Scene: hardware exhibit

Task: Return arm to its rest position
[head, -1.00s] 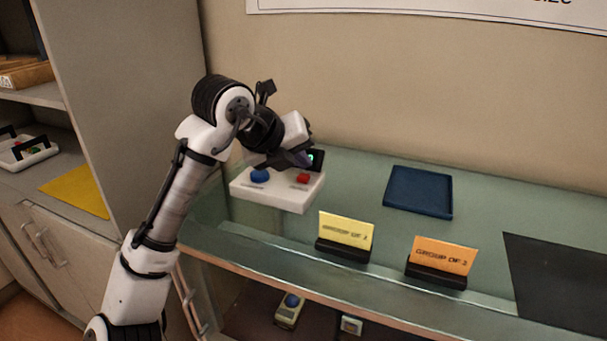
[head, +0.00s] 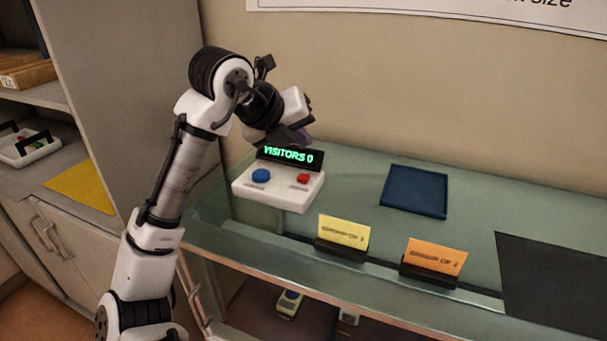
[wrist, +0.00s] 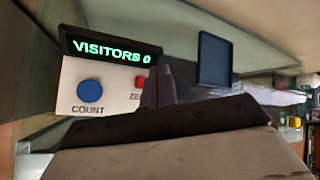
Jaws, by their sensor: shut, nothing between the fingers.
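My gripper (head: 300,137) is above and behind the visitor counter at the left end of the glass counter. In the wrist view my gripper's fingers (wrist: 158,88) are together and empty, covering part of the zero button's label. The visitor counter is a white box (head: 278,194) with a blue button (head: 261,176), a red button (head: 303,178) and a black display (head: 290,157) reading "VISITORS 0" in green. The wrist view also shows the display (wrist: 110,48), the blue button marked "COUNT" (wrist: 90,91) and the red button (wrist: 139,82).
The glass counter (head: 350,180) carries a blue tray (head: 415,191), a yellow card (head: 343,232), an orange card (head: 435,257) and a dark mat (head: 555,285). A grey cabinet wall (head: 120,90) stands left of my arm. Shelves below the glass hold small devices (head: 289,303).

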